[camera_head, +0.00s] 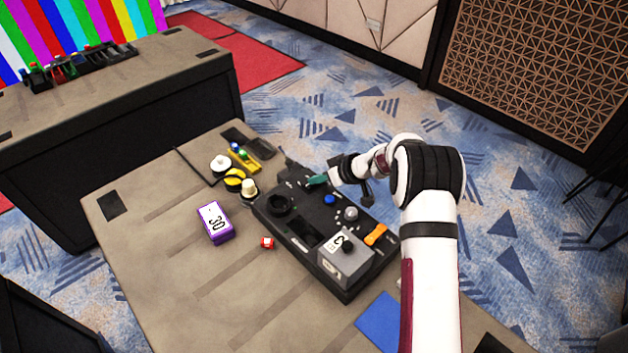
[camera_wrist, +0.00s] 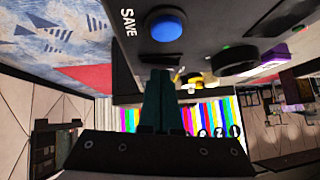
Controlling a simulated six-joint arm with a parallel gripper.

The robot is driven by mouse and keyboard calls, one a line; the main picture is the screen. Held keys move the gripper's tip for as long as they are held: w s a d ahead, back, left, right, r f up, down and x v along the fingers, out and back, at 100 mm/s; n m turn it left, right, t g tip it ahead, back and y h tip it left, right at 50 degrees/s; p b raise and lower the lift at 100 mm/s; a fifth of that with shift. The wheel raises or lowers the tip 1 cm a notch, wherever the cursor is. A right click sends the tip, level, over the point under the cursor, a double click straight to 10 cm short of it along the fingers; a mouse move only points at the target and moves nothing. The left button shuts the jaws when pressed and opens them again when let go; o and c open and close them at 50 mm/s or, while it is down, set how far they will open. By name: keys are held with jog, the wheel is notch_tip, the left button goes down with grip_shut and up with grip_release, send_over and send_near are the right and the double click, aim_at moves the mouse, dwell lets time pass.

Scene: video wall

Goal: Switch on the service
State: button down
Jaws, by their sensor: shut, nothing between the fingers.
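The black control console (camera_head: 300,236) sits on the table and carries a blue button (camera_head: 329,199), a grey knob (camera_head: 350,213), an orange switch (camera_head: 376,235), a black round dial (camera_head: 280,204) and a grey box with a black knob (camera_head: 346,247). I cannot tell which control is the service switch. My gripper (camera_head: 317,181) has teal fingers, shut and empty, above the console's far edge, near the blue button. In the wrist view the fingertips (camera_wrist: 163,74) lie close to the blue button (camera_wrist: 165,28), which has the word SAVE beside it; contact cannot be told.
A blue sheet (camera_head: 379,322) lies in front. The table's left part is mostly clear.

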jog(key=r, duration=0.4)
jog(key=shift+w+d+r, duration=0.1)
jog(key=shift+w+d, duration=0.1)
jog(key=shift+w, duration=0.05)
jog(key=v, duration=1)
jog(key=x, duration=0.7)
jog(key=s+a+x, duration=0.1)
jog(key=x, duration=0.2)
jog(key=shift+a, duration=0.15)
notch_tip(320, 180, down, 3)
jog(key=shift+s+r, duration=0.15)
jog(key=shift+a+f, duration=0.1)
jog(key=shift+f, duration=0.45)
